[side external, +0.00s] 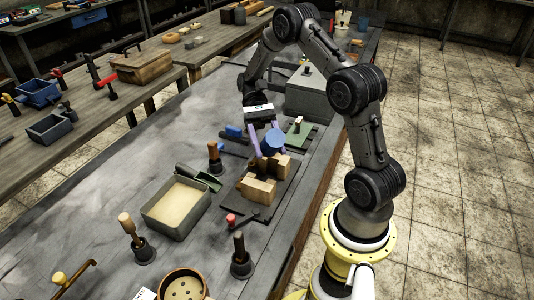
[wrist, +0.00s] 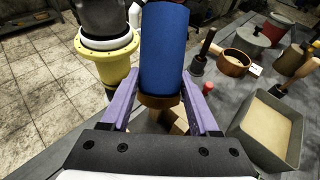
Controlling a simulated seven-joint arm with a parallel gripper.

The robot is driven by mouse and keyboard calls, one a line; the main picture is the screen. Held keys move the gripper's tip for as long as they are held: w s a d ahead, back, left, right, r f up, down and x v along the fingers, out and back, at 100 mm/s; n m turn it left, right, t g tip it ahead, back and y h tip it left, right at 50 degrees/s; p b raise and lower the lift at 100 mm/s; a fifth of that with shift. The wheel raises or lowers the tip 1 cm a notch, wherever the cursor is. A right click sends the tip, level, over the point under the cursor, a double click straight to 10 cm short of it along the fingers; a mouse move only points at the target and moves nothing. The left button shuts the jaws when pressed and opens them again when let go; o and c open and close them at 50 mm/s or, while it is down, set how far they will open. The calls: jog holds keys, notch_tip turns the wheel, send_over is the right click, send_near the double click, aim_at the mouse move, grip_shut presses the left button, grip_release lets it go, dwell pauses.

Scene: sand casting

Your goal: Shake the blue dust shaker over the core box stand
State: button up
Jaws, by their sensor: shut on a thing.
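The blue dust shaker (side external: 272,142) is a blue cylinder, held tilted above the core box stand. In the wrist view the shaker (wrist: 164,50) stands between the purple fingers, with a brown band at its near end. My gripper (side external: 262,142) is shut on it; the fingers (wrist: 160,105) show on both sides of the shaker. The core box stand (side external: 283,200) is a dark flat base carrying light wooden blocks (side external: 260,189). The blocks are partly hidden behind the shaker in the wrist view. The shaker seems apart from the blocks.
A grey sand-filled box (side external: 148,207) stands left of the stand. Rammers with wooden handles (side external: 214,158), (side external: 240,258) and a small red-topped piece (side external: 231,219) stand nearby.

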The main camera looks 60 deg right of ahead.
aim_at(271, 130)
jog(key=shift+r, duration=3.7)
jog(key=t+h, duration=0.2)
jog(key=shift+r+h, duration=0.2)
jog(key=shift+h, duration=0.1)
jog(key=t+h, duration=0.3)
jog(key=shift+r, duration=0.1)
jog(key=t+h, duration=0.3)
jog(key=shift+r, duration=0.15)
jog(key=shift+a+r+t+h, duration=0.1)
jog(key=shift+t+h, duration=1.1)
jog(key=t+h, duration=0.2)
jog(key=shift+r+n+t+h, duration=0.1)
jog(key=shift+n+t+h, duration=0.2)
jog(key=shift+h, duration=0.1)
jog(key=t+h, duration=0.2)
jog(key=shift+t+h, duration=0.3)
jog(key=shift+h, duration=0.1)
jog(key=t+h, duration=0.3)
jog(key=shift+r, duration=0.2)
jog(key=shift+r+t+h, duration=0.15)
jog(key=shift+t+h, duration=0.55)
